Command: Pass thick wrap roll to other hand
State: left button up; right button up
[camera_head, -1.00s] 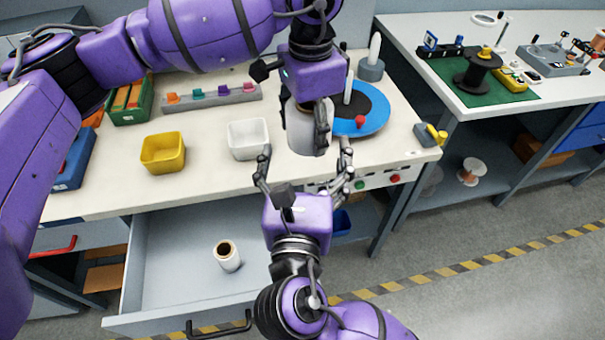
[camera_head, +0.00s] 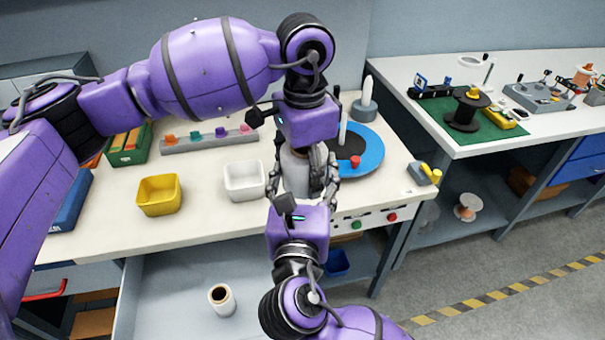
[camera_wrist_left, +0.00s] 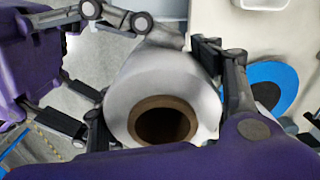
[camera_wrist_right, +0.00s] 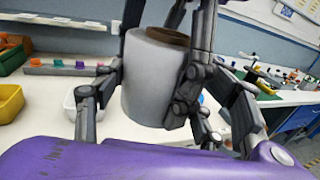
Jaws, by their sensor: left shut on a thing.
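The thick wrap roll (camera_head: 296,176) is a wide white cylinder with a brown core. My left gripper (camera_head: 305,160) comes down from above and is shut on it, holding it upright in the air before the bench's front edge. The left wrist view shows the roll's core end (camera_wrist_left: 165,122) between the left fingers. My right gripper (camera_head: 303,182) reaches up from below, its open fingers on either side of the roll. In the right wrist view the roll (camera_wrist_right: 155,85) stands between these spread fingers; whether they touch it I cannot tell.
A thinner white roll (camera_head: 221,300) stands in the open drawer (camera_head: 165,290) below. On the bench are a white bin (camera_head: 245,181), a yellow bin (camera_head: 159,195) and a blue turntable (camera_head: 365,150) close behind the roll. A second bench (camera_head: 440,125) stands at right.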

pick_arm(q)
jog(key=shift+d, duration=0.1)
pick_arm(e)
jog(key=shift+a, duration=0.15)
jog(key=c, duration=0.5)
pick_arm(q)
jog(key=o, duration=1.6)
pick_arm(e)
jog(key=shift+r, duration=0.1)
jog(key=shift+c, duration=1.2)
pick_arm(q)
notch_tip(320, 180, up, 12)
